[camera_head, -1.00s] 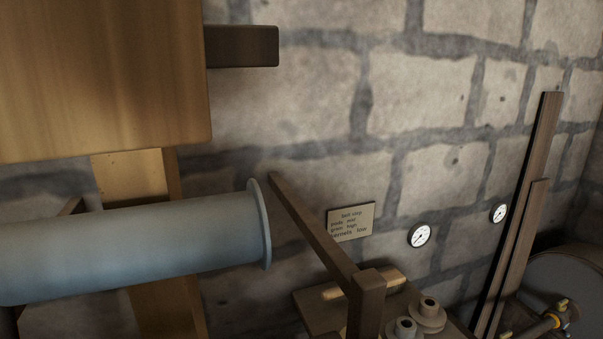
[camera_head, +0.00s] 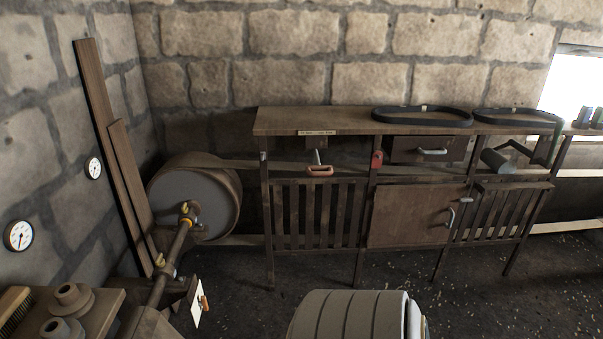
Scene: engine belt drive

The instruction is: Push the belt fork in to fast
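No gripper shows in the head view. I cannot surely pick out the belt fork. At the left, a brown shaft (camera_head: 170,254) with yellow fittings runs up toward a large grey-faced drum (camera_head: 192,203) by the wall. Below the shaft a white plate (camera_head: 197,306) with a small orange-brown piece on it stands tilted; its markings are too small to read. A wooden block with two grey stepped round parts (camera_head: 72,297) is at the lower left.
A long wooden bench (camera_head: 330,122) with slatted fronts stands along the back wall. Two black belt loops (camera_head: 422,116) lie on it. A pale ribbed rounded object (camera_head: 345,317) fills the bottom middle. Gauges (camera_head: 18,236) hang on the left wall. Dark floor shows before the bench.

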